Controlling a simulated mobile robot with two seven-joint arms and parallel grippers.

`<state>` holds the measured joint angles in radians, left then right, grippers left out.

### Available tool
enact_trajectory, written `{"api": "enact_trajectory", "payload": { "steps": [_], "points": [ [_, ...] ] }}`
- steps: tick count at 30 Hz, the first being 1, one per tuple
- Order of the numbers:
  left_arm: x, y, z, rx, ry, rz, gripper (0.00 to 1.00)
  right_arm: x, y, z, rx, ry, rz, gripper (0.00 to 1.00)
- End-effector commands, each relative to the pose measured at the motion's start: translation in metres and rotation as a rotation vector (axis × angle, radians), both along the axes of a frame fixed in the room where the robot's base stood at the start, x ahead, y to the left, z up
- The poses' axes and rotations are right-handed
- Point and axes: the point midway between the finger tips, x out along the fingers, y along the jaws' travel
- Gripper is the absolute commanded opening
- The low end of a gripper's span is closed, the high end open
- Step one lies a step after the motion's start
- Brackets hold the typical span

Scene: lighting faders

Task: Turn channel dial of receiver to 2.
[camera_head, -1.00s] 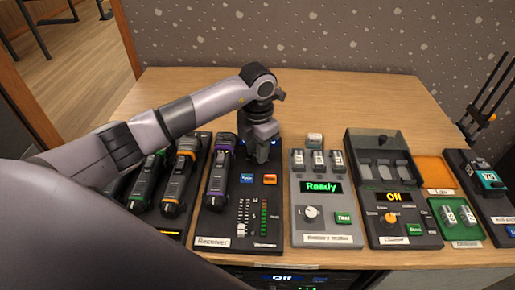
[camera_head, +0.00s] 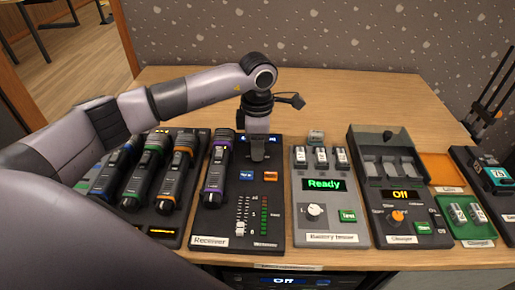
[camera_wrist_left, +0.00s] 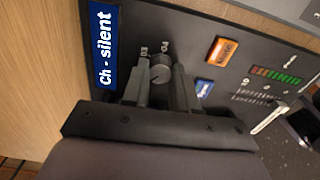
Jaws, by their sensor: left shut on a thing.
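The receiver (camera_head: 213,225) is a dark box on the table with a purple-banded microphone (camera_head: 216,170) along its left side. In the head view my left gripper (camera_head: 258,152) points down at the receiver's far part and hides the dial there. In the left wrist view the small round grey channel dial (camera_wrist_left: 160,73) sits between the two fingertips of my left gripper (camera_wrist_left: 159,80), which is shut on it. The blue display (camera_wrist_left: 106,50) reads "Ch - silent". My right gripper is not in view.
Blue (camera_head: 246,176) and orange (camera_head: 270,177) buttons and a fader strip lie nearer on the receiver. More microphones (camera_head: 138,175) stand to the left. A battery tester (camera_head: 350,232) reading "Ready" and a charger (camera_head: 435,240) reading "Off" stand to the right. The table behind is clear.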

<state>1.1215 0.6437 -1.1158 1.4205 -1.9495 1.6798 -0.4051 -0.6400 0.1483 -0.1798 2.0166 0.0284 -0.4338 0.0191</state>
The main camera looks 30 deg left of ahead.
Motion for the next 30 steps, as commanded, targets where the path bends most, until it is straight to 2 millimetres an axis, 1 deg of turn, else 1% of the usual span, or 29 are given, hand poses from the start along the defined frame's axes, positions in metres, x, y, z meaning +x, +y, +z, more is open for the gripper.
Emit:
{"api": "enact_trajectory", "payload": {
  "steps": [1,6,12,18,30],
  "points": [
    [0.0008,0.0002,-0.0007,0.001,-0.004,-0.038,0.00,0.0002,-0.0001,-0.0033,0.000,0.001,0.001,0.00],
    [0.0007,0.0000,-0.0003,-0.001,-0.004,-0.155,0.00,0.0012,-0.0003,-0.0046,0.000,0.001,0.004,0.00],
    [0.0008,-0.0002,0.0007,-0.001,-0.004,-0.247,0.00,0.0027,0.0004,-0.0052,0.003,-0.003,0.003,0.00],
    [0.0005,-0.0003,0.0008,-0.002,-0.003,-0.293,0.00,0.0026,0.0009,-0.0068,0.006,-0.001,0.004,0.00],
    [0.0006,-0.0005,0.0012,-0.002,-0.003,-0.305,0.00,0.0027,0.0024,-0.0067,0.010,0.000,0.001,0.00]
  ]
}}
